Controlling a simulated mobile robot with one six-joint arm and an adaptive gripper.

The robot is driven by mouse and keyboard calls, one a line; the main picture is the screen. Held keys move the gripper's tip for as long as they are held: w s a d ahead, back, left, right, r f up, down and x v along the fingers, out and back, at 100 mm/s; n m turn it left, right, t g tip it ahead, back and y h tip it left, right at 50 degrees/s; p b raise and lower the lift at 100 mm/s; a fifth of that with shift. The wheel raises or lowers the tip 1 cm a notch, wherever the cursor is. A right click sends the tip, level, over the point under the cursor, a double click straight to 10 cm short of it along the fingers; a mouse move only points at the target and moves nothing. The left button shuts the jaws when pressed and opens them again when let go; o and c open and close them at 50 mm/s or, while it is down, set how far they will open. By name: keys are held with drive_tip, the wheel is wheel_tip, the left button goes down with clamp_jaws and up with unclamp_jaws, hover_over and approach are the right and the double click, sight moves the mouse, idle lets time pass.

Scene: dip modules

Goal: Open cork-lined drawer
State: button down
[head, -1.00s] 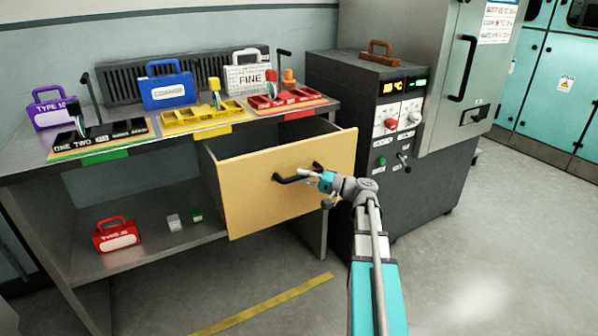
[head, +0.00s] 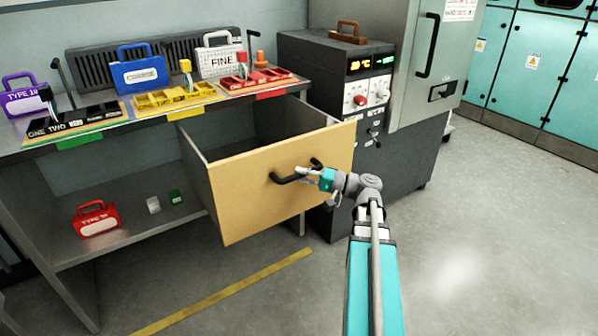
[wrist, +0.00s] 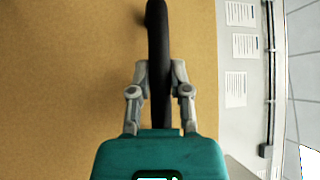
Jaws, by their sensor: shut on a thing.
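The drawer (head: 240,196) under the bench has a plain tan front and grey sides, and it stands well out from the bench. Its inside shows only in part, dark and with no contents visible. A black bar handle (head: 290,177) is fixed to its front. My gripper (head: 313,174) is shut on this handle, coming from the right. In the wrist view the fingers (wrist: 160,75) lie on either side of the black handle (wrist: 158,35), with the tan drawer front (wrist: 70,80) behind.
The bench top carries black, yellow and red trays (head: 175,97) and purple, blue and white cases (head: 138,72). A red case (head: 96,220) sits on the lower shelf. A dark cabinet (head: 400,150) stands close right of the drawer. Floor (head: 480,230) at right is clear.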

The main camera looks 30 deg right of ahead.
drive_tip(key=c, duration=0.6)
unclamp_jaws()
drive_tip(key=shift+s, duration=0.15)
